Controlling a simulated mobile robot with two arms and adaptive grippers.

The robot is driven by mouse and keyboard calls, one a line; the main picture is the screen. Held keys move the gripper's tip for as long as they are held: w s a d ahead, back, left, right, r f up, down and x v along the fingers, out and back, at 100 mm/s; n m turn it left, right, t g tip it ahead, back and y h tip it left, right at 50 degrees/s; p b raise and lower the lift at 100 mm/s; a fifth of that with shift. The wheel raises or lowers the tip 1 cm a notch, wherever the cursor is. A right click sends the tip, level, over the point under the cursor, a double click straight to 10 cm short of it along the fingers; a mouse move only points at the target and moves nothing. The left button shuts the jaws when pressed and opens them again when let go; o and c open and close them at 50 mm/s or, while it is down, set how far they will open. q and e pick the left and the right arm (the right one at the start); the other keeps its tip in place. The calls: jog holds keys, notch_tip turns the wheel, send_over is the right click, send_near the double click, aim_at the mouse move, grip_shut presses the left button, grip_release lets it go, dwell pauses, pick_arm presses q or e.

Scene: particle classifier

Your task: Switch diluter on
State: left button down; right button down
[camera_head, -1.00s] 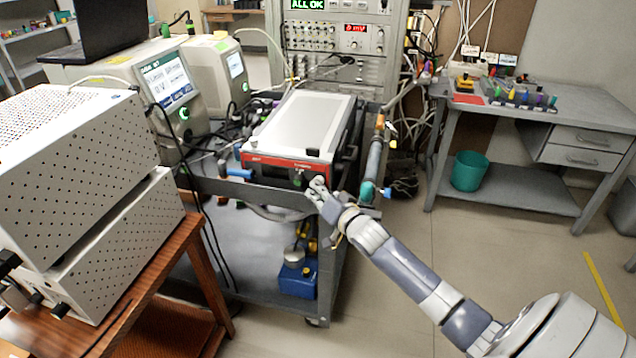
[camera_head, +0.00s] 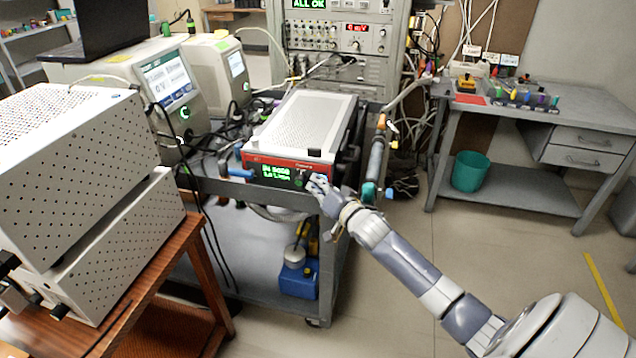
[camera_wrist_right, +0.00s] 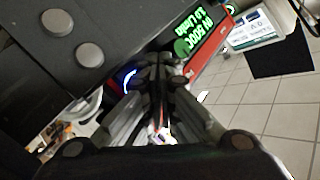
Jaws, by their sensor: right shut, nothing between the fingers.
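The diluter (camera_head: 302,122) is a box with a pale top and a red-edged front, on the upper shelf of a grey cart. Its front display (camera_head: 284,176) is lit with green text. The display also shows in the right wrist view (camera_wrist_right: 197,32), with a blue-lit ring (camera_wrist_right: 129,78) near it. My right gripper (camera_head: 316,182) is shut and empty at the right part of the front panel. In the right wrist view its fingertips (camera_wrist_right: 158,66) are close to the blue ring; I cannot tell whether they touch. My left gripper is not in view.
The grey cart (camera_head: 222,188) carries hoses and cables around the diluter. A perforated white case (camera_head: 75,160) stands on a wooden table at left. A grey desk (camera_head: 590,118) with a teal bin (camera_head: 470,172) is at right. The floor between is clear.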

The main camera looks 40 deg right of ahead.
aim_at(314, 197)
jog(key=shift+s+d+f, duration=0.15)
jog(key=shift+f, duration=0.3)
jog(key=shift+s+d+f, duration=0.1)
jog(key=shift+f, duration=0.35)
jog(key=s+f, duration=0.1)
jog(key=s+a+f+p, duration=0.1)
jog(key=shift+s+a, duration=0.15)
jog(key=shift+s, duration=0.2)
jog(key=shift+a, duration=0.1)
jog(key=s+a+p, duration=0.1)
jog(key=a+p, duration=0.1)
jog(key=s+a+p, duration=0.1)
jog(key=shift+s+a+r, duration=0.25)
jog(key=shift+s+a, duration=0.1)
jog(key=shift+a, duration=0.05)
